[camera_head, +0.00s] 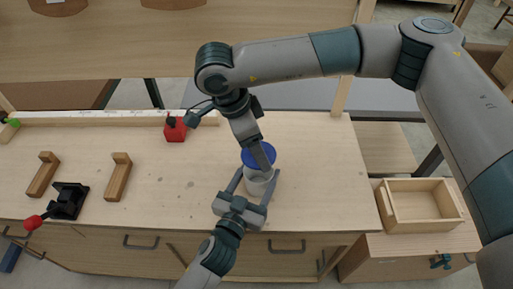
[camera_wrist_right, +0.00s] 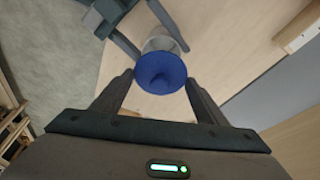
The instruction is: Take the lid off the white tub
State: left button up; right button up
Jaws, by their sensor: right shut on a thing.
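The white tub (camera_head: 259,186) stands on the workbench, and its pale opening shows from above. The blue lid (camera_head: 262,152) is apart from the rim, above and behind it in the head view. In the right wrist view the lid (camera_wrist_right: 161,72), with a knob in its middle, covers part of the tub (camera_wrist_right: 160,42). My right gripper (camera_wrist_right: 161,88) is shut on the lid; its forearm hides part of the lid in the head view. My left gripper (camera_head: 257,176) comes from the front, with one finger on each side of the tub, closed around it.
A red block (camera_head: 175,129) lies by the white rail at the back. Two wooden brackets (camera_head: 118,177) and a black device with a red knob (camera_head: 69,201) are at the left. An open wooden box (camera_head: 424,207) stands at the right. The bench right of the tub is clear.

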pick_arm(q)
jog(key=o, duration=1.6)
jog(key=b+v, duration=0.3)
jog(key=v, duration=0.7)
jog(key=shift+s+a+f, duration=0.15)
jog(key=shift+s+f, duration=0.05)
jog(key=shift+s, duration=0.05)
pick_arm(e)
notch_tip(320, 180, down, 3)
pick_arm(q)
jog(key=shift+s+a+r, duration=0.15)
jog(key=shift+s+a, duration=0.1)
jog(key=shift+s, duration=0.4)
pick_arm(e)
jog(key=shift+f, duration=0.15)
